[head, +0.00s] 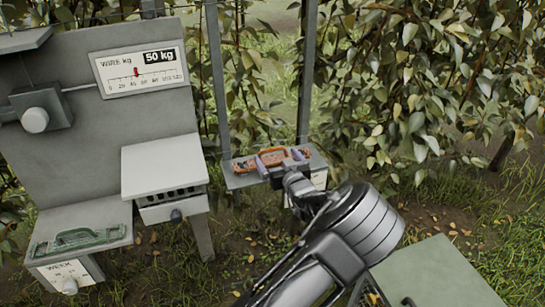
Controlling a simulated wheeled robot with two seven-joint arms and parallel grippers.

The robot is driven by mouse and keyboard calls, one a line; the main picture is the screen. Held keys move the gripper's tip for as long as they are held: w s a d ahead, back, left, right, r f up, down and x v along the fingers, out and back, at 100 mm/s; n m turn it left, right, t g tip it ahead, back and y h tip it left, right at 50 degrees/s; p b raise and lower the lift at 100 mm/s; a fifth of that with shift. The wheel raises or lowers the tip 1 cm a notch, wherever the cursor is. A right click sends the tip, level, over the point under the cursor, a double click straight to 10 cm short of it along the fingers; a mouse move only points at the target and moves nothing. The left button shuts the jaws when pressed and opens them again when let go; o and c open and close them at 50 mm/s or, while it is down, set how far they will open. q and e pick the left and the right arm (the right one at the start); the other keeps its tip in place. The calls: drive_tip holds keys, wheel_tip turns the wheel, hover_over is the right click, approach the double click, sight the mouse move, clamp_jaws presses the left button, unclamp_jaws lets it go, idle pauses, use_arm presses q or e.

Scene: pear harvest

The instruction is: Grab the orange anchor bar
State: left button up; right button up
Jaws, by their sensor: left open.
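The orange anchor bar (246,167) lies on a small grey shelf (238,182) between two metal posts, right of the grey machine. My left gripper (280,159) is at the bar, its two fingers apart along the bar's length. The gripper hides part of the bar's near side. I cannot tell whether the fingers touch it. My right gripper is not in view.
The grey machine panel (75,140) at left carries a gauge (140,73) reading "50 kg". A green handle (80,238) lies on its lower left shelf. A green-grey table top (435,275) is at lower right. Leafy plants stand behind the posts.

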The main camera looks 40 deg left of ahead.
sight(275, 163)
use_arm(q)
drive_tip(key=shift+x, duration=1.1)
drive_tip(key=shift+c, duration=0.4)
drive_tip(key=shift+r, duration=0.1)
drive_tip(key=c, duration=1)
drive_tip(key=shift+r, duration=0.1)
wheel_tip(275, 163, up, 10)
drive_tip(key=shift+b, duration=0.3)
